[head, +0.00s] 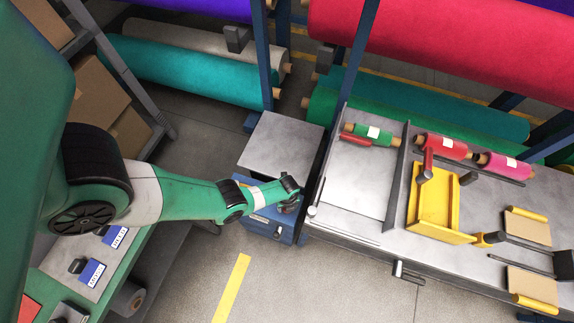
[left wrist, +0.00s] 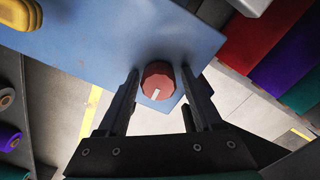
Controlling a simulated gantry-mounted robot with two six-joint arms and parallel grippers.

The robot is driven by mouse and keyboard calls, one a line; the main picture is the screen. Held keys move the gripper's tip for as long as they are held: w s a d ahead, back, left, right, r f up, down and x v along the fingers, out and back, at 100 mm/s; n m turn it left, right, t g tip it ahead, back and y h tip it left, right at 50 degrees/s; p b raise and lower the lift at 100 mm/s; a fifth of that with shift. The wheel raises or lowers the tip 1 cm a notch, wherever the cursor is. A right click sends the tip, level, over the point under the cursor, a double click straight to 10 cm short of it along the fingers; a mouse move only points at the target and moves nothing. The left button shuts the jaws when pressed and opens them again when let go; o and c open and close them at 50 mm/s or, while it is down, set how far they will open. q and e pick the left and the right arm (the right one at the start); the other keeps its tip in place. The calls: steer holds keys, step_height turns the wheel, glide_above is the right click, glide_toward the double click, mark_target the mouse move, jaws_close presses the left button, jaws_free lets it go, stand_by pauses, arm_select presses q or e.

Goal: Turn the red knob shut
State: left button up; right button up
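The red knob (left wrist: 159,78) sits on a blue panel (left wrist: 90,38) in the left wrist view. It is faceted, with a white mark pointing toward the bottom of that picture. My left gripper (left wrist: 161,72) has one finger on each side of the knob, and the fingers look apart from it. In the head view my left gripper (head: 290,199) is at the top of the blue cabinet (head: 263,228), and the knob is hidden there. My right gripper is in neither view.
A grey plate (head: 283,145) lies behind the gripper. A metal bench (head: 355,200) to the right holds small felt rolls and a yellow frame (head: 437,205). Blue posts (head: 262,60) and large felt rolls stand behind. Grey floor is free in front of the cabinet.

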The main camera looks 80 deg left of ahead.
arm_select(q)
steer(key=shift+s, duration=0.1)
stand_by(0.3)
step_height(320, 180, up, 5)
steer(key=p, duration=0.5)
steer(key=shift+r, duration=0.15)
stand_by(0.8)
